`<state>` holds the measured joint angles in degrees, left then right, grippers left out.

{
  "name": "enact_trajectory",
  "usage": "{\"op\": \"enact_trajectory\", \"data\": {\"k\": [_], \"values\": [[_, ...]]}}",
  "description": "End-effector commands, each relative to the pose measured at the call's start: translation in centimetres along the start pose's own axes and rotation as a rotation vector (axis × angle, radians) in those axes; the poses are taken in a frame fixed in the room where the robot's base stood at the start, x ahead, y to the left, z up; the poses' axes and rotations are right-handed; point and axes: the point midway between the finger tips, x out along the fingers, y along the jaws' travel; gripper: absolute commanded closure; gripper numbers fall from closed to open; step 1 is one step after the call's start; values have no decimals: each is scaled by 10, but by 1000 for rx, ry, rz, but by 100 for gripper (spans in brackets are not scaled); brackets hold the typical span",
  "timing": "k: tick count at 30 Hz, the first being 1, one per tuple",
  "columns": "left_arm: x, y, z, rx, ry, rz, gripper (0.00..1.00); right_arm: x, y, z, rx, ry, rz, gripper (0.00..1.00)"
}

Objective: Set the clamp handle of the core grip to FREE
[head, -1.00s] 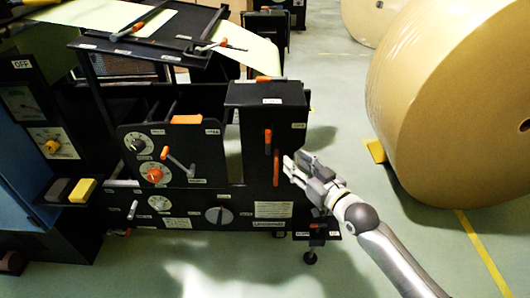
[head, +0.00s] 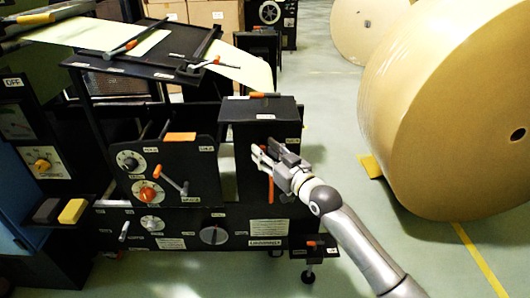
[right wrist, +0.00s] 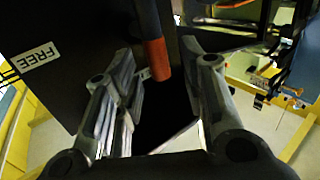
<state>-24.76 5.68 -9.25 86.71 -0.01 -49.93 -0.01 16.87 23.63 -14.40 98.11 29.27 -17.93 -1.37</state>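The dark box of the core grip (head: 260,110) stands at the right end of the machine. In the right wrist view a dark lever with an orange-red end (right wrist: 157,58) hangs between the spread fingers of my right gripper (right wrist: 160,95). A white FREE label (right wrist: 40,57) is on the dark panel to its left. In the head view my right gripper (head: 262,158) is in front of the box's face and hides part of it; an orange handle piece (head: 271,190) shows below the fingers. I cannot tell whether a finger touches the lever. My left gripper is not in view.
A panel with dials and an orange knob (head: 146,193) is left of the box. A large kraft roll (head: 440,110) stands at the right.

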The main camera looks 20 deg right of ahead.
Motion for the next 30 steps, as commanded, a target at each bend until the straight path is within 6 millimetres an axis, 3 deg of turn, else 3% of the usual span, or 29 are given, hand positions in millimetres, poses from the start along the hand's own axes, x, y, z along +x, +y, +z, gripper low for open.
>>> {"op": "enact_trajectory", "data": {"k": [12,21,30], "values": [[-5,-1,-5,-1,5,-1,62,9,0,0,-1,0,0,62],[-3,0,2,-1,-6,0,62,8,0,0,-1,0,0,98],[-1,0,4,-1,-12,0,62,8,0,1,12,9,0,100]]}}
